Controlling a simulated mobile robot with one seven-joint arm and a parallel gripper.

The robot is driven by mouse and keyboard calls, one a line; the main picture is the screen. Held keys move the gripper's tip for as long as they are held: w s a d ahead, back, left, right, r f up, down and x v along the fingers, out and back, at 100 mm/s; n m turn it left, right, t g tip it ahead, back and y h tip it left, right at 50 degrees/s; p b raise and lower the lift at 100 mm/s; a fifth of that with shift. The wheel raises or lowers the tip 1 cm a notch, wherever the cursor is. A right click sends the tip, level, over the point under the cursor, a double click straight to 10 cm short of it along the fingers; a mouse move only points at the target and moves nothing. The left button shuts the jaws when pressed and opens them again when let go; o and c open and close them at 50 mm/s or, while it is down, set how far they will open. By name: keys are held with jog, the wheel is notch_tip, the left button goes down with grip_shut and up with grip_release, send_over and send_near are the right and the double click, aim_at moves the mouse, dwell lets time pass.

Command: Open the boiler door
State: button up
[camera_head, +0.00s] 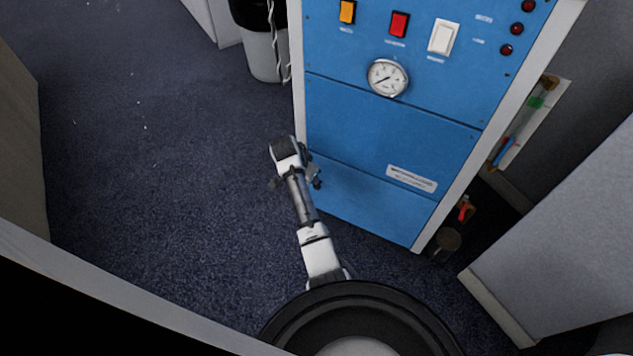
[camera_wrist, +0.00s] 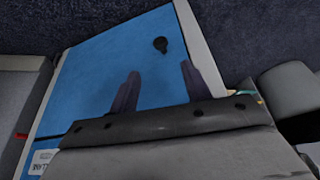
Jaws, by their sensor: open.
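The boiler (camera_head: 390,150) is a blue cabinet with pale edges, right of centre in the head view. Its front has a switch panel on top and plain blue panels below, one with a white label (camera_head: 411,178). I cannot tell which panel is the door; no open gap shows. My gripper (camera_head: 296,183) is at the lower left edge of the blue front in the head view. In the wrist view my gripper (camera_wrist: 160,71) has its two dark fingers apart, nothing between them, over a blue panel (camera_wrist: 95,80). A small black round knob or hole (camera_wrist: 160,44) shows beyond the fingertips.
A round gauge (camera_head: 388,77), coloured switches (camera_head: 399,24) and red lamps (camera_head: 506,50) are on the upper front. A dark and grey bin (camera_head: 262,50) stands left of the boiler. Grey furniture (camera_head: 560,230) is close on the right. Dark carpet (camera_head: 150,160) is clear at left.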

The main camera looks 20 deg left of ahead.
jog(key=b+x, duration=0.3)
jog(key=x, duration=0.9)
jog(key=shift+w+f, duration=0.2)
grip_shut()
